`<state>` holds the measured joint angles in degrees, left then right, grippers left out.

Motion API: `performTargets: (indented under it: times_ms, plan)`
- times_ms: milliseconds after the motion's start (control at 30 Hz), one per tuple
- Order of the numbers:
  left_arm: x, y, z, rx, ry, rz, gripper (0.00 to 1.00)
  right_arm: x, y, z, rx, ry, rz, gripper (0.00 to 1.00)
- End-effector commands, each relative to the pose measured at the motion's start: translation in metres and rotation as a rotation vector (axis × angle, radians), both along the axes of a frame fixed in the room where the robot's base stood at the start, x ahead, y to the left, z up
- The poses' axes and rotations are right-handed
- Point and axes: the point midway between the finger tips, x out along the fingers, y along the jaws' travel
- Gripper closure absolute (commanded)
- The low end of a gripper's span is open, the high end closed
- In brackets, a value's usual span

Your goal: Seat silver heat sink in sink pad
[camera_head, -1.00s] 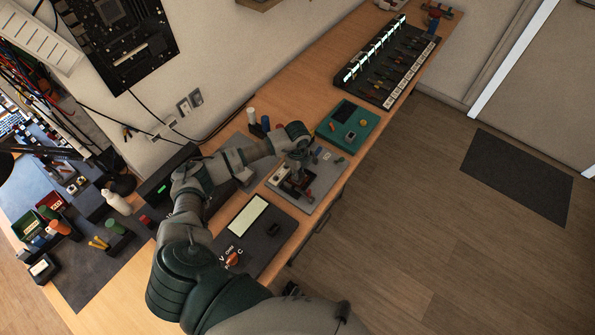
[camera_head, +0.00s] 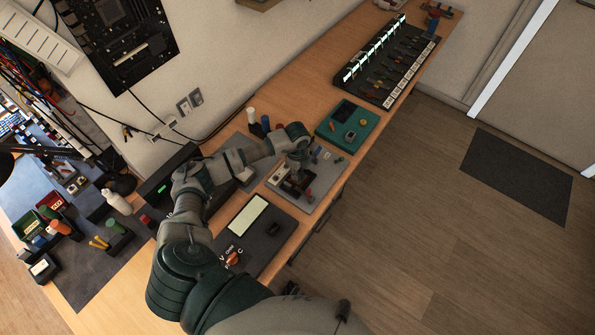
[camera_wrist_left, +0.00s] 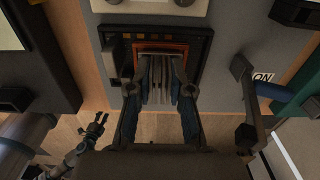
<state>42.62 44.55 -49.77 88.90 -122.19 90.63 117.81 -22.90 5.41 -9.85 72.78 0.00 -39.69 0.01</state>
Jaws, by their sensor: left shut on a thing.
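My left gripper (camera_wrist_left: 161,91) is shut on the silver heat sink (camera_wrist_left: 157,78), whose upright fins show between the two fingers in the left wrist view. The heat sink is in front of the orange-brown sink pad (camera_wrist_left: 178,46), which is set in a black frame (camera_wrist_left: 197,37). The heat sink and fingers hide part of the pad, and I cannot tell whether they touch. In the head view my left gripper (camera_head: 297,178) is over the grey board (camera_head: 327,173) and small in the picture. A small forked gripper, seemingly my right one (camera_wrist_left: 100,120), shows low in the left wrist view; its opening is unclear.
A teal box (camera_head: 343,136) lies beyond the grey board, and a dark panel with a pale screen (camera_head: 262,243) lies on its near side. A long black rack (camera_head: 375,75) stands farther along the bench. The bench edge and open floor are to the right.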

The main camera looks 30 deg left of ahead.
Motion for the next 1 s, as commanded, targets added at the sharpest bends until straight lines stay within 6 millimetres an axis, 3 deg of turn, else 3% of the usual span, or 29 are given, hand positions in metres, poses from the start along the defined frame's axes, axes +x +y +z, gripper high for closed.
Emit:
performTargets:
  times_ms: [200,233,333,700,1000]
  plan:
    - [0.000,0.000,-0.006,0.000,0.000,0.000,1.00,-0.001,0.000,-0.003,0.000,0.001,0.000,0.60]
    - [0.000,0.000,-0.005,0.000,-0.001,0.000,0.73,0.000,0.000,-0.002,0.000,0.001,0.000,0.60]
    - [0.000,0.000,-0.005,0.000,-0.001,0.000,0.51,0.000,0.000,-0.002,0.000,0.001,0.000,0.60]
    - [0.000,0.000,0.001,0.000,-0.001,-0.001,0.51,0.000,0.000,-0.002,0.000,0.001,0.000,0.60]
    - [0.001,0.001,0.060,0.000,-0.005,-0.001,0.51,0.000,0.000,-0.002,0.000,0.001,0.000,0.60]
